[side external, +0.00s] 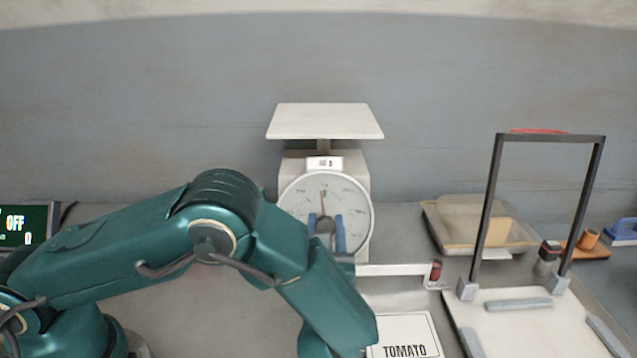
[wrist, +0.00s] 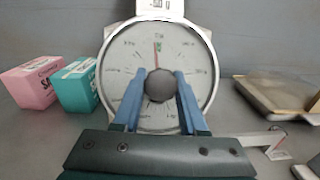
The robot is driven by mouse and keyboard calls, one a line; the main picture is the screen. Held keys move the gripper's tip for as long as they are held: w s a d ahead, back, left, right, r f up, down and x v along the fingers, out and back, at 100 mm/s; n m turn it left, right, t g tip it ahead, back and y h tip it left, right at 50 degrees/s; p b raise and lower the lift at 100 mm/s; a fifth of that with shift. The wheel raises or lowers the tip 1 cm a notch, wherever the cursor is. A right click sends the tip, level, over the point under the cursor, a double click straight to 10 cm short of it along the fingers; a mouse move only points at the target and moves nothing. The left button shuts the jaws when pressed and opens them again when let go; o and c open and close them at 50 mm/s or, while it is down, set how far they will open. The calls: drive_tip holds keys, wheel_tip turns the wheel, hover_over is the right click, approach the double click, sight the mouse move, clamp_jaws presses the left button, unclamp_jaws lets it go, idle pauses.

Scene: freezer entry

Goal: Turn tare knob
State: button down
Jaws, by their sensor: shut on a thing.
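The scale (side external: 296,165) stands at the back middle with an empty flat pan on top and a round white dial (side external: 300,198) facing me. The dial also fills the middle of the wrist view (wrist: 158,40). Its red needle points almost straight up. The tare knob (wrist: 160,86) is a dark round knob at the dial's centre. My gripper (side external: 326,226) has its two blue fingers on either side of the knob, shut on it; the wrist view shows the fingers (wrist: 160,88) at the knob's left and right. My arm hides part of the scale's lower left.
A black frame (side external: 490,200) stands on a white board at the right. A clear-lidded tray (side external: 480,226) lies behind it. A TOMATO card (side external: 404,335) lies in front of the scale. Pink (wrist: 30,84) and teal (wrist: 76,84) boxes stand left of the scale.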

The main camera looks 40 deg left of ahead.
drive_tip(key=shift+m+t+h, duration=0.25)
drive_tip(key=shift+m+h, duration=0.25)
drive_tip(key=shift+m, duration=0.85)
drive_tip(key=shift+m+t+h, duration=0.25)
drive_tip(key=shift+m+h, duration=0.25)
drive_tip(key=shift+m, duration=0.85)
drive_tip(key=shift+c, duration=2.2)
unclamp_jaws()
drive_tip(key=shift+v, duration=2.6)
